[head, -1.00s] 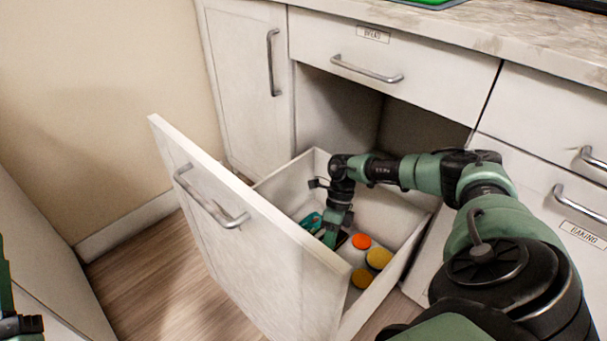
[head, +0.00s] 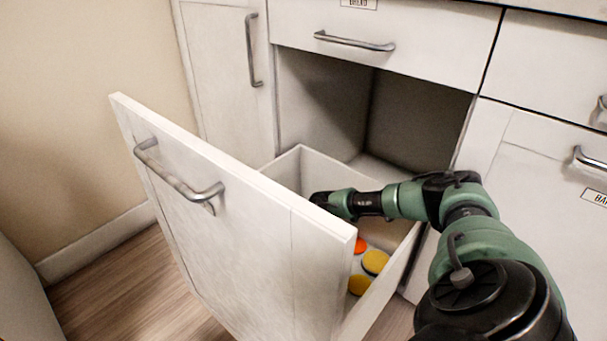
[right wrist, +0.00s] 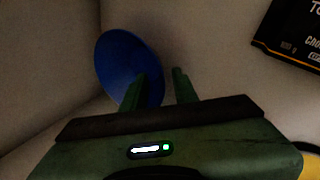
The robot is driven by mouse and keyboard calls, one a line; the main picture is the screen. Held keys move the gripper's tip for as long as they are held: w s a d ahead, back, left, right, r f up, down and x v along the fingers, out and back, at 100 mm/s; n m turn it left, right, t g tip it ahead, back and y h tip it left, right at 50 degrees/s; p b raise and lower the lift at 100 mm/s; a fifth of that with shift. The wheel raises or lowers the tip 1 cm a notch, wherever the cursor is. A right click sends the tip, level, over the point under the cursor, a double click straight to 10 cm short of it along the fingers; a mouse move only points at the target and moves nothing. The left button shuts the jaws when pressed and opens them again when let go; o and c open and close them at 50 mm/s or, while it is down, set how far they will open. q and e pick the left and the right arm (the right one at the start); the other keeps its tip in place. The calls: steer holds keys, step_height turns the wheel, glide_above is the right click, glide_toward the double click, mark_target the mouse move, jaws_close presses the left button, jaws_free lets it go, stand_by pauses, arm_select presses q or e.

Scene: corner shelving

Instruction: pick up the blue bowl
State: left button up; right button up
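The blue bowl (right wrist: 122,62) shows in the right wrist view, tilted against a pale wall inside the drawer (head: 300,160). My right gripper (right wrist: 160,82) is open. Its left finger overlaps the bowl in the picture, and the bowl's right edge lies between the two fingers. I cannot tell whether a finger touches it. In the head view my right arm reaches down into the open drawer, and the drawer front hides the gripper and the bowl. My left gripper is out of view.
The tall drawer front (head: 215,215) stands close to my right arm. Round yellow-topped items (head: 374,262) and an orange-topped one (head: 361,244) sit in the drawer. A dark package (right wrist: 292,38) lies right of my gripper. The cabinet opening (head: 325,105) behind is empty.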

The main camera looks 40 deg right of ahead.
steer(key=x, duration=0.2)
steer(key=shift+a+f+b, duration=0.1)
steer(key=shift+f+b, duration=0.2)
steer(key=shift+b, duration=0.05)
jaws_close()
steer(key=shift+r, duration=0.1)
stand_by(1.0)
